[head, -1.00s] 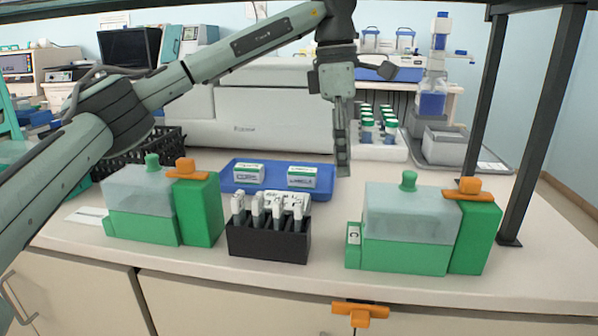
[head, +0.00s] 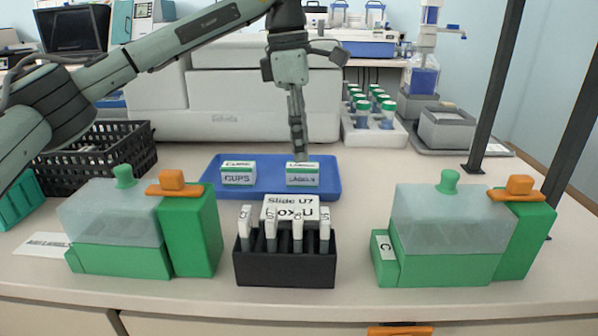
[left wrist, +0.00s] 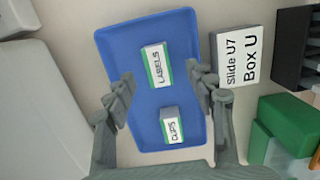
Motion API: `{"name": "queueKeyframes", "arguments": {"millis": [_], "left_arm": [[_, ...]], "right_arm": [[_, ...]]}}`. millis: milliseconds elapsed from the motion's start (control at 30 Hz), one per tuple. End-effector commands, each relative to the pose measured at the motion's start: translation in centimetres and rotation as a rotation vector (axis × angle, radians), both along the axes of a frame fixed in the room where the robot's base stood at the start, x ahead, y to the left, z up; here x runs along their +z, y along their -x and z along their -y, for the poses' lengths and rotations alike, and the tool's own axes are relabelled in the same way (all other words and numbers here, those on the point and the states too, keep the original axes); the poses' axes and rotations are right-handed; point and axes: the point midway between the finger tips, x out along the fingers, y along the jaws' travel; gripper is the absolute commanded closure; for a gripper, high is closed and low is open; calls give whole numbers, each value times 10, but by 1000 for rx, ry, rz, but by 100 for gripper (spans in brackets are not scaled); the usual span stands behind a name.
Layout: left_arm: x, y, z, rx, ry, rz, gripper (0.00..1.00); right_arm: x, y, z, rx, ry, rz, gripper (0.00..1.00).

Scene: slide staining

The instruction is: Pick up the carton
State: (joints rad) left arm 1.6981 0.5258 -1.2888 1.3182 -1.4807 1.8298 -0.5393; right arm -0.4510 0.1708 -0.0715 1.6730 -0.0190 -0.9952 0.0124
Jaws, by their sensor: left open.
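Two small white-and-green cartons lie on a blue tray (head: 262,189). The carton marked LABELS (head: 302,174) is on the right in the head view, and the carton that seems to read CUPS (head: 238,173) is on the left. My left gripper (head: 299,153) points down over the LABELS carton. In the left wrist view its open fingers (left wrist: 161,82) stand either side of the tray, with the LABELS carton (left wrist: 156,66) between and beyond the tips. The CUPS carton (left wrist: 172,126) is nearer the palm side. Nothing is held. My right gripper is out of view.
A black slide rack (head: 285,264) and a white box marked Slide U7 Box U (head: 290,207) stand in front of the tray. Green staining jars flank them, left (head: 120,260) and right (head: 445,266). A black basket (head: 95,160) is at left; a bottle rack (head: 374,138) is behind right.

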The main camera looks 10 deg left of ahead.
Motion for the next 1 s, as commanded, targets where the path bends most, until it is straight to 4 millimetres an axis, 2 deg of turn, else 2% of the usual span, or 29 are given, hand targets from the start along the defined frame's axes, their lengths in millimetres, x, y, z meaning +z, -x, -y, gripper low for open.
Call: {"name": "queueKeyframes", "arguments": {"millis": [167,433,733,767,1000], "left_arm": [[-12,-1,0,2,-1,-2,45],[-50,-4,2,1,-1,-2,45],[-56,-4,3,1,0,1,45],[-56,-4,3,1,0,1,46],[-56,-4,3,1,0,1,76]], "right_arm": [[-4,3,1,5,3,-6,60],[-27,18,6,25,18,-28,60],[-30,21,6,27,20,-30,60],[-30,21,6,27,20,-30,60],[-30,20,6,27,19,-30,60]]}}
